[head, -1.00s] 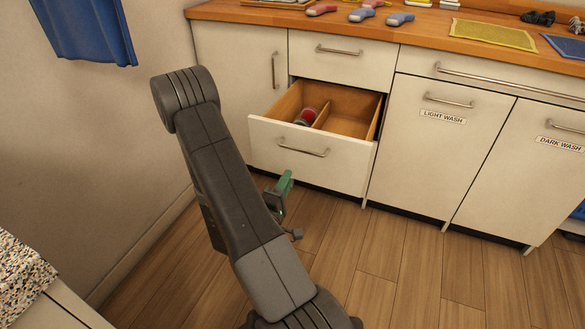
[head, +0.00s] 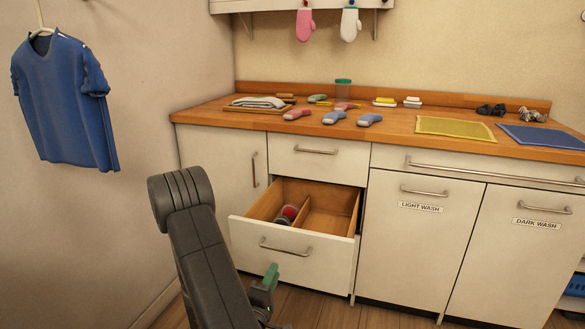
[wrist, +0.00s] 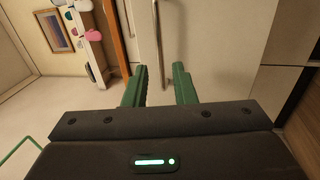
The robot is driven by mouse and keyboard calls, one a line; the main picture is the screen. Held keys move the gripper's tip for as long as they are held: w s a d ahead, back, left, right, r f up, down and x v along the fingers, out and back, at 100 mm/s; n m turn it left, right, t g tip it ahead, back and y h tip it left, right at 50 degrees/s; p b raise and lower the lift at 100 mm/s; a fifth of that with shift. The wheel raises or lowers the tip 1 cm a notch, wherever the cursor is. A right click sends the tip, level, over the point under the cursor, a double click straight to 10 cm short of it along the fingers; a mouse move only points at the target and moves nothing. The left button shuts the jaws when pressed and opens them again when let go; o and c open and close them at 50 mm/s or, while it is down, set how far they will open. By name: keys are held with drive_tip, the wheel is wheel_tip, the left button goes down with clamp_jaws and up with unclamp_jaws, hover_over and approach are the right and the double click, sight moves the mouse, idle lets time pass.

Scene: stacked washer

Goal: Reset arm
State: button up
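My gripper (wrist: 159,75) shows two green fingers held apart with nothing between them in the wrist view. In the head view only a green part of my gripper (head: 270,277) shows, low in the picture, in front of the open drawer (head: 290,249) and partly hidden by my dark arm. The wrist view is turned sideways and faces a pale cabinet front with a metal handle (wrist: 157,38) beyond the fingers. I cannot tell how far the fingers are from it.
The open drawer has a divider and a red and grey item (head: 287,214) inside. A blue shirt (head: 62,100) hangs at left. Wood floor shows below.

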sight(284, 251)
drive_tip(key=b+x, duration=0.1)
drive_tip(key=x, duration=0.8)
drive_tip(key=shift+w+d, duration=0.1)
drive_tip(key=shift+w, duration=0.05)
drive_tip(key=shift+r, duration=0.1)
